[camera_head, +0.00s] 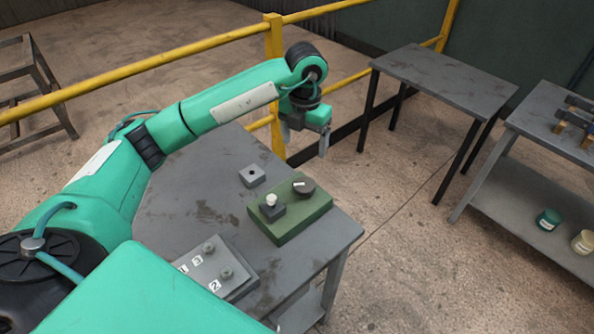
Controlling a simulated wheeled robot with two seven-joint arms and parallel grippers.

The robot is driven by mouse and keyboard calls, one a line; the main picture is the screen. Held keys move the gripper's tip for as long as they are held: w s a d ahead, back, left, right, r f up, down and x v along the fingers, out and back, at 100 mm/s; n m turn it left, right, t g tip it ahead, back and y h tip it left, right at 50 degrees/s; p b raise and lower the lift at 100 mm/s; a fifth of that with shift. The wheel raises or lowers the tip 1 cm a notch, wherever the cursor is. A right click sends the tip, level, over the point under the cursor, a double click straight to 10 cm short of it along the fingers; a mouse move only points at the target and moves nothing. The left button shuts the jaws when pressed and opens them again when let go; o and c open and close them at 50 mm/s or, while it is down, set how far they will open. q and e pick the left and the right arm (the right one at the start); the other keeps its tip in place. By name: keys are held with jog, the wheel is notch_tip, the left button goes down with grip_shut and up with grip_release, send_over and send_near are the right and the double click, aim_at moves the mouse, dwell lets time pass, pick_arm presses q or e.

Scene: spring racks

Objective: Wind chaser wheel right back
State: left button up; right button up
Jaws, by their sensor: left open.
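A green box (291,222) lies on the near grey table. On its top sits a dark round wheel (304,190) with a pale mark, at the back right. A dark block (271,212) with a white round cap stands on the same box, left of the wheel. My left gripper (305,139) is open and empty, with its fingers pointing down. In the picture it is above and behind the green box, apart from it, near the table's far edge. My right gripper does not show.
A small grey block (252,175) with a dark hole lies behind the green box. A grey numbered panel (232,264) with knobs lies at the table's front. Yellow rails (274,60) run behind. An empty table (445,75) and a shelf (522,125) stand at the right.

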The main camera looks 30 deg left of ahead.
aim_at(305, 182)
pick_arm(q)
jog(key=f+p, duration=0.1)
jog(key=f, duration=0.3)
jog(key=f+p, duration=0.1)
jog(key=f, duration=0.3)
jog(key=f+p, duration=0.1)
jog(key=f, duration=0.3)
jog(key=shift+w+d+f, duration=0.2)
jog(key=shift+d+f, duration=0.1)
jog(key=shift+d, duration=0.05)
jog(key=shift+f+p, duration=0.3)
jog(key=shift+f, duration=0.35)
jog(key=c, duration=1)
jog(key=shift+o, duration=0.2)
jog(key=shift+n, duration=0.4)
